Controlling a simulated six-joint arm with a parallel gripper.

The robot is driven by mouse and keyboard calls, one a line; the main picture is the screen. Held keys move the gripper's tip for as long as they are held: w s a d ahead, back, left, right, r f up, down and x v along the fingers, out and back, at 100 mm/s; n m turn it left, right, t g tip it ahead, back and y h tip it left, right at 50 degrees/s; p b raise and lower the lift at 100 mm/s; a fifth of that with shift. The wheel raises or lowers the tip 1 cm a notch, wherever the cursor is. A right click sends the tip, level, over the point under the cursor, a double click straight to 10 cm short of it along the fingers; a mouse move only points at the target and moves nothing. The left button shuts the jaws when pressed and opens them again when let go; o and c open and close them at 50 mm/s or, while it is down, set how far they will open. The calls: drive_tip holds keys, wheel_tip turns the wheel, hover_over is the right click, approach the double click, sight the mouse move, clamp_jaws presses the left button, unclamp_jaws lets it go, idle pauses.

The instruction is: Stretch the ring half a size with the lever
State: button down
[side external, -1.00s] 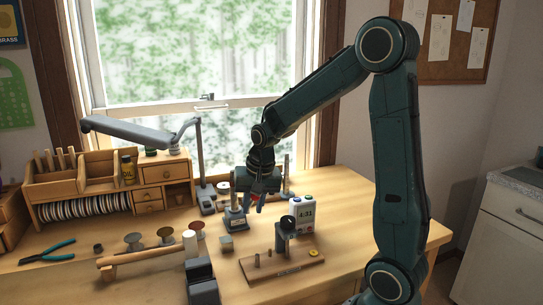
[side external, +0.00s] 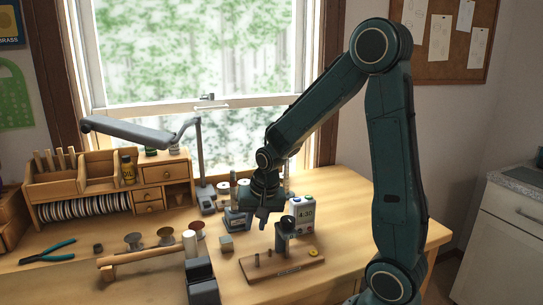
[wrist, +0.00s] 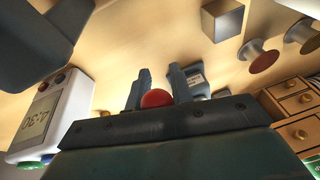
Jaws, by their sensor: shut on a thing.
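My gripper (side external: 263,216) points down just right of a small bench tool with a blue-grey base (side external: 238,220), taken to be the ring stretcher. In the wrist view my gripper (wrist: 158,82) has a red ball knob (wrist: 156,98) between its two fingers and is shut on it. The knob looks like the lever's end; the lever's shaft is hidden. The tool's labelled base shows partly behind the fingers in the wrist view (wrist: 196,80). I cannot make out the ring in either view.
Right of my gripper stand a white timer (side external: 301,211) reading 4:30 and a wooden board (side external: 300,268) bearing an upright post tool (side external: 285,235). Pliers (side external: 48,252) lie far left. The bench's right side is clear.

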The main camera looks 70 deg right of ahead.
drive_tip(key=shift+d, duration=0.2)
idle(0.7)
drive_tip(key=c, duration=1.3)
unclamp_jaws()
drive_tip(key=shift+o, duration=0.2)
drive_tip(key=shift+a+r, duration=0.1)
drive_tip(key=shift+r, duration=0.05)
drive_tip(key=v, duration=1.3)
drive_tip(key=shift+r, duration=0.25)
drive_tip(key=shift+s, duration=0.1)
drive_tip(key=shift+c, duration=0.2)
